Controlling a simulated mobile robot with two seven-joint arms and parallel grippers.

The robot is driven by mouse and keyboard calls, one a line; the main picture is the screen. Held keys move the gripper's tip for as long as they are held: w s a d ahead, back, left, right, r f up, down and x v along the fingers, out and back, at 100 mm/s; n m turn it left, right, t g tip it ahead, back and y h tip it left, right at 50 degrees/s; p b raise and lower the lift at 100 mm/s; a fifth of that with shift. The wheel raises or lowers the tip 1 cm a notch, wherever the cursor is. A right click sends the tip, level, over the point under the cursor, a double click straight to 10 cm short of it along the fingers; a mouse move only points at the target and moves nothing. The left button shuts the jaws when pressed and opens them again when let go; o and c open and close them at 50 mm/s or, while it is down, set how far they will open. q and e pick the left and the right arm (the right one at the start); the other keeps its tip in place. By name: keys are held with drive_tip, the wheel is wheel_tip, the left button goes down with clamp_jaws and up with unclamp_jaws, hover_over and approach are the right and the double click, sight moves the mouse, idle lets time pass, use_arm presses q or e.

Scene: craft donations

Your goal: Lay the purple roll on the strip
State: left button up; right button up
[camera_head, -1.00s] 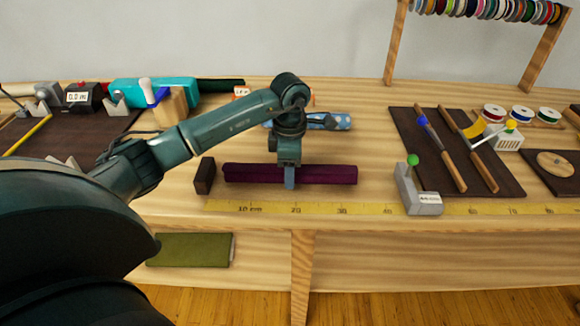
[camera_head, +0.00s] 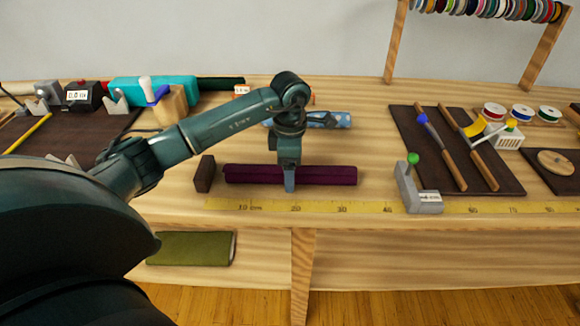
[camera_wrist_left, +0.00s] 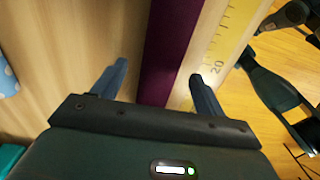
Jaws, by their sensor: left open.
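The purple roll (camera_head: 325,174) lies on the bench just behind the yellow measuring strip (camera_head: 370,208), roughly parallel to it. The strip runs along the bench's front edge and shows printed numbers; it also shows in the left wrist view (camera_wrist_left: 232,35). My left gripper (camera_head: 290,186) is down at the roll's middle, with one finger in front of it. In the left wrist view my gripper's open fingers (camera_wrist_left: 158,75) stand either side of the roll (camera_wrist_left: 168,45), with gaps between. The roll's far side is hidden in the head view.
A dark block (camera_head: 204,174) stands by the roll's left end. A grey stand with a green knob (camera_head: 420,200) sits on the strip to the right. A blue dotted roll (camera_head: 335,120) lies behind my gripper. An olive roll (camera_head: 190,248) lies on the shelf below.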

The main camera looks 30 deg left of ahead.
use_arm(q)
wheel_tip(320, 180, up, 13)
idle(0.5)
idle(0.5)
